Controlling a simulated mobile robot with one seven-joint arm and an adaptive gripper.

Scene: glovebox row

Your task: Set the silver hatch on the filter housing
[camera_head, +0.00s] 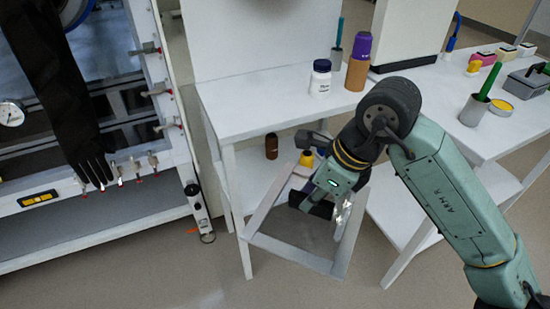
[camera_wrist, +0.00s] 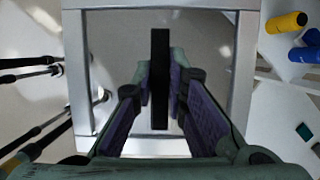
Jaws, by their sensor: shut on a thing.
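The silver hatch (camera_head: 290,253) is a square panel with a pale metal frame and a greyish see-through or reflecting middle. It hangs tilted in front of the white table, clear of the floor. My gripper (camera_head: 326,203) is at its upper right part in the head view. In the wrist view the hatch frame (camera_wrist: 76,75) surrounds my gripper (camera_wrist: 160,88), whose fingers are closed on both sides of an upright black handle (camera_wrist: 160,45). The fingers hide part of the handle. I cannot make out the filter housing in either view.
A small brown bottle (camera_head: 271,146) stands on the lower shelf. A glovebox with a black glove (camera_head: 60,80) is at left; open floor lies in front.

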